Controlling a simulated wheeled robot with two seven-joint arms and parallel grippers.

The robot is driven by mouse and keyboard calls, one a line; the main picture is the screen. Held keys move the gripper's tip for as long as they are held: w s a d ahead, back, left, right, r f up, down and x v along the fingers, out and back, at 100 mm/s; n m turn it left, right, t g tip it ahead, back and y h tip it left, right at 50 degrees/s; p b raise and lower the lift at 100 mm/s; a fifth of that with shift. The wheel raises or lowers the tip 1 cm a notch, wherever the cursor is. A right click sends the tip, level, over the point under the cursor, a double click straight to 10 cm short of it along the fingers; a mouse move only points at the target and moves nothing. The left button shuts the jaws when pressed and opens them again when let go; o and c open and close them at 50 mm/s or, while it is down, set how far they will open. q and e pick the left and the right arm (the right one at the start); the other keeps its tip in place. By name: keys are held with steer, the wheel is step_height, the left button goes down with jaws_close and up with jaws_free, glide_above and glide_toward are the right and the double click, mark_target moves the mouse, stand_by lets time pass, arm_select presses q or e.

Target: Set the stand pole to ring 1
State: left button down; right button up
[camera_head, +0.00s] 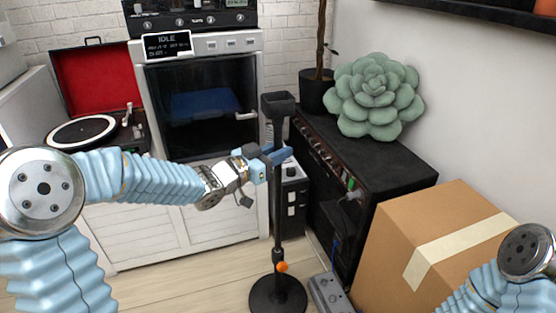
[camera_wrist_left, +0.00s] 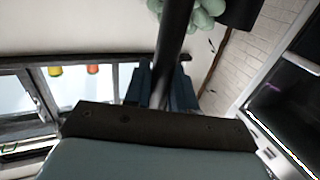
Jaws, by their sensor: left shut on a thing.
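The black stand stands upright on the floor, with a round base (camera_head: 278,297), a thin pole (camera_head: 277,215) and a dark box-like head (camera_head: 278,103) on top. An orange knob (camera_head: 282,267) sits low on the pole, above the base. My left gripper (camera_head: 275,157) is shut on the pole just below the head. In the left wrist view the pole (camera_wrist_left: 175,45) runs between the blue fingers (camera_wrist_left: 165,88). I cannot make out any ring marks on the pole. My right gripper is out of view; only part of its arm shows at the lower right.
A black amplifier cabinet (camera_head: 385,160) carries a green succulent (camera_head: 375,95) and stands right of the stand. A cardboard box (camera_head: 425,230) is in front of it. A grey pedal (camera_head: 330,295) lies beside the base. A white cabinet with a dark glass door (camera_head: 200,105) is behind.

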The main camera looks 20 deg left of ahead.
arm_select(q)
step_height(320, 180, up, 3)
steer(key=shift+f, duration=0.2)
steer(key=c, duration=1.1)
jaws_free()
steer(key=shift+f, duration=0.1)
steer(key=shift+o, duration=0.2)
steer(key=shift+f, duration=0.1)
steer(key=shift+s+a, duration=0.15)
steer(key=v, duration=1.3)
steer(key=shift+s, duration=0.2)
steer(key=shift+a, duration=0.15)
